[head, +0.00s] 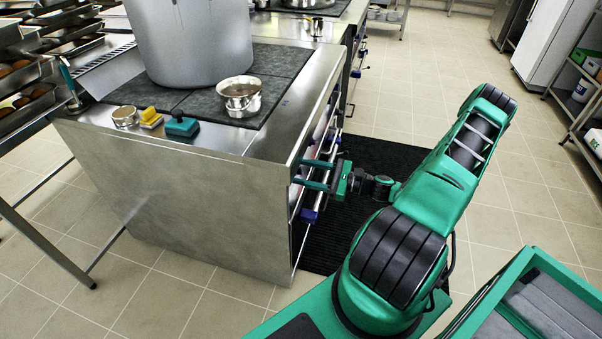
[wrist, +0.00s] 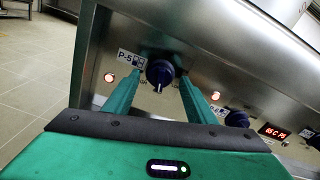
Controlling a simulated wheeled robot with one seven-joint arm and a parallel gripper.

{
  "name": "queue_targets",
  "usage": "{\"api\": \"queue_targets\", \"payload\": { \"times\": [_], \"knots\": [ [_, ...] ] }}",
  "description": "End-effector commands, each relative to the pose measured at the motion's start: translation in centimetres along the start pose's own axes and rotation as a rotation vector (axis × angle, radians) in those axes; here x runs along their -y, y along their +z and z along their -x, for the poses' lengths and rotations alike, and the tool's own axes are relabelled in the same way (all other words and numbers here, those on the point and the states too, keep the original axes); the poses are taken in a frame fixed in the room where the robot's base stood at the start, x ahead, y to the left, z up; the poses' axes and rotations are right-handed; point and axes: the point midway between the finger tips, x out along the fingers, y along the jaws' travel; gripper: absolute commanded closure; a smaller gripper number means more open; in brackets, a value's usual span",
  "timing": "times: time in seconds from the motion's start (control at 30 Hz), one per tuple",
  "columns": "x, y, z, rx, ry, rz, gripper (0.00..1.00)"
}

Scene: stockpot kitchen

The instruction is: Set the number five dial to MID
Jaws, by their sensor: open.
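The number five dial (wrist: 160,70) is a dark blue knob on the steel front panel, beside a white label reading P-5 (wrist: 131,59). A pale mark on the knob points down in the wrist view; I cannot read a MID marking. My gripper (wrist: 160,80) is open, with one green finger on each side of the dial. I cannot tell whether either finger touches it. In the head view my gripper (head: 304,173) is at the stove's front, and the dial there is hidden by the fingers.
Another blue dial (wrist: 237,119) sits to the right on the panel, near a red lit display (wrist: 273,131). A large stockpot (head: 192,40) and a small pot (head: 239,96) stand on the stove. A black mat (head: 385,160) covers the floor in front.

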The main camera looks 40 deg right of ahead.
Motion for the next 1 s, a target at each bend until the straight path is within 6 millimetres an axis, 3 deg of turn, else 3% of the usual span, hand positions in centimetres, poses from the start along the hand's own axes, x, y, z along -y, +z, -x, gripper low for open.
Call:
{"api": "queue_targets", "payload": {
  "times": [0.5,0.7,1.0],
  "knots": [
    [0.1,-0.2,8.7,-0.005,-0.003,0.0,0.49],
    [0.0,-0.1,9.9,-0.003,-0.002,-0.001,0.49],
    [0.0,-0.1,10.0,-0.003,-0.001,-0.001,0.49]
  ]
}}
